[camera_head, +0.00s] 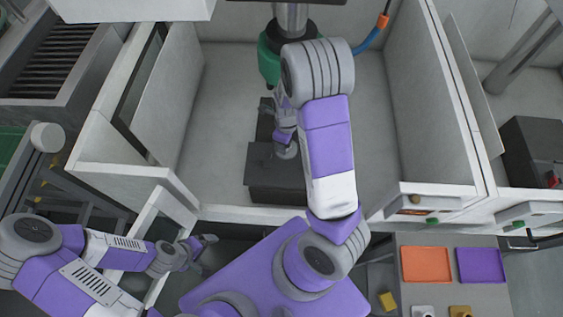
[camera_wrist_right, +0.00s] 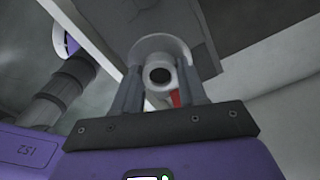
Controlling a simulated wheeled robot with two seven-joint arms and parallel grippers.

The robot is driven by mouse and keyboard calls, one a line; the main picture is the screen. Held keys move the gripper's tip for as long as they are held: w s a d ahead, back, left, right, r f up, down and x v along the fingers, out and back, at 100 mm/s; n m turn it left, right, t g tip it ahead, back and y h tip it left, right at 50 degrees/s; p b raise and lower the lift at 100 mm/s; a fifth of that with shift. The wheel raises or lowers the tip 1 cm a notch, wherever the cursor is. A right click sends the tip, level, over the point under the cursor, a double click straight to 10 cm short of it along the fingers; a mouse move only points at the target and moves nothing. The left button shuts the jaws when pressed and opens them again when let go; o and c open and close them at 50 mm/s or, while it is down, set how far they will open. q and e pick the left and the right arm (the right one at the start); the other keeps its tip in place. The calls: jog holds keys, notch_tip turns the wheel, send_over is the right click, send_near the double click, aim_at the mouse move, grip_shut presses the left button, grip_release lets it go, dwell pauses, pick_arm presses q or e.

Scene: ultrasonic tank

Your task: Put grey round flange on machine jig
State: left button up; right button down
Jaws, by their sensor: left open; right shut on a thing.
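The grey round flange (camera_wrist_right: 160,47) has a wide disc and a narrower hub with a dark hole. My right gripper (camera_wrist_right: 158,90) is shut on it, with one finger on each side. In the head view the flange (camera_head: 286,151) shows just below the right gripper (camera_head: 284,138), over the dark machine jig (camera_head: 278,188) inside the enclosure. I cannot tell whether the flange touches the jig. My right forearm covers part of the jig. My left gripper (camera_head: 203,243) is open and empty, outside the enclosure at lower left.
The enclosure's left wall (camera_head: 155,110) and right wall (camera_head: 425,110) stand on either side of my right arm. A green and black machine head (camera_head: 268,60) hangs behind the gripper. Orange (camera_head: 426,265) and purple (camera_head: 480,265) trays lie at lower right. The enclosure floor is clear on both sides.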

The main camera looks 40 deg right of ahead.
notch_tip(320, 180, down, 6)
jog(key=shift+r+b, duration=0.15)
jog(key=shift+b, duration=0.25)
notch_tip(320, 180, down, 4)
jog(key=shift+f, duration=0.15)
jog(key=shift+a+f, duration=0.1)
jog(key=shift+f, duration=0.05)
jog(key=c, duration=1.1)
grip_release()
jog(key=shift+f+b, duration=0.1)
jog(key=shift+b, duration=0.2)
jog(key=o, duration=0.5)
